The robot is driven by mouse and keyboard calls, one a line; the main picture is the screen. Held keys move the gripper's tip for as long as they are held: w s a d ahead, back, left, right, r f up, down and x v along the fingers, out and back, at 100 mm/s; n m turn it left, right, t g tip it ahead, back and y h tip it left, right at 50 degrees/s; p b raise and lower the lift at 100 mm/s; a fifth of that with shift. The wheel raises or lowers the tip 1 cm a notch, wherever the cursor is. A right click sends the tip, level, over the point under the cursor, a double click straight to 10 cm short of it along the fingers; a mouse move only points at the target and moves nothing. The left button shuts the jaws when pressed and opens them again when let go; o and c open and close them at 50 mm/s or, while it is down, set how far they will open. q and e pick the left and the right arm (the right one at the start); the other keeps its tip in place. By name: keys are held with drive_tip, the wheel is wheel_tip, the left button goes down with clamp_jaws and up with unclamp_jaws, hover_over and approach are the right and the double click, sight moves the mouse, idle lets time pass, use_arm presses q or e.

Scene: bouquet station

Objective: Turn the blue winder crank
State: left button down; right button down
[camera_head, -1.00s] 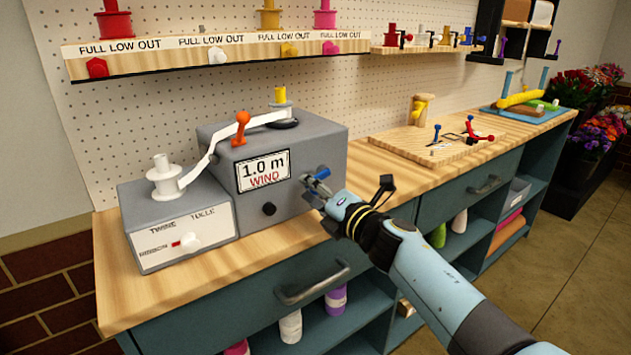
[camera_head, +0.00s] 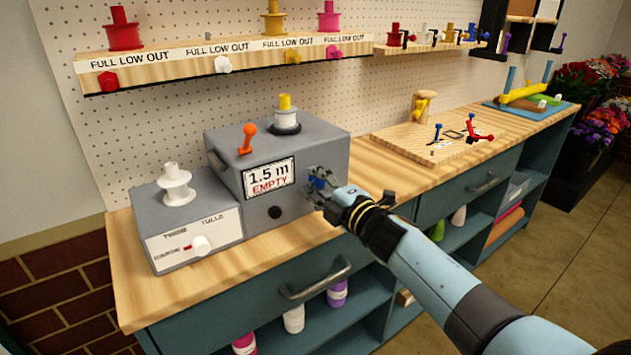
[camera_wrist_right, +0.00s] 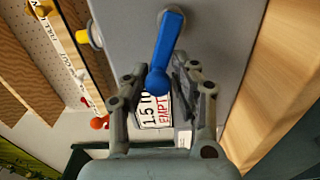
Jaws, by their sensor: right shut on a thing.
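The grey winder box (camera_head: 315,145) stands on the wooden bench, and its label reads "1.5 m EMPTY". The blue winder crank (camera_wrist_right: 170,45) is on the box's right side and shows clearly in the right wrist view. In the head view it is mostly hidden by my right gripper (camera_head: 318,186). In the right wrist view the fingers of my right gripper (camera_wrist_right: 157,82) are closed around the crank's knob end. An orange lever (camera_head: 247,137) and a yellow-topped spool (camera_head: 286,113) are on top of the box. My left gripper is not in view.
A lower grey box (camera_head: 195,232) with a white spool (camera_head: 175,184) and white knob stands left of the winder. A shelf of labelled spools (camera_head: 215,64) hangs above. A wooden board (camera_head: 430,145) with small coloured hooks lies on the right. The bench front between is clear.

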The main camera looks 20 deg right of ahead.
drive_tip(key=shift+w+d+r, duration=0.1)
drive_tip(key=shift+w+r, duration=0.1)
drive_tip(key=shift+r, duration=0.25)
drive_tip(key=c, duration=1.1)
unclamp_jaws()
drive_tip(key=shift+c, duration=0.2)
drive_tip(key=shift+s+d+f, duration=0.1)
drive_tip(key=shift+f, duration=0.1)
drive_tip(key=shift+f, duration=0.1)
drive_tip(key=v, duration=1.2)
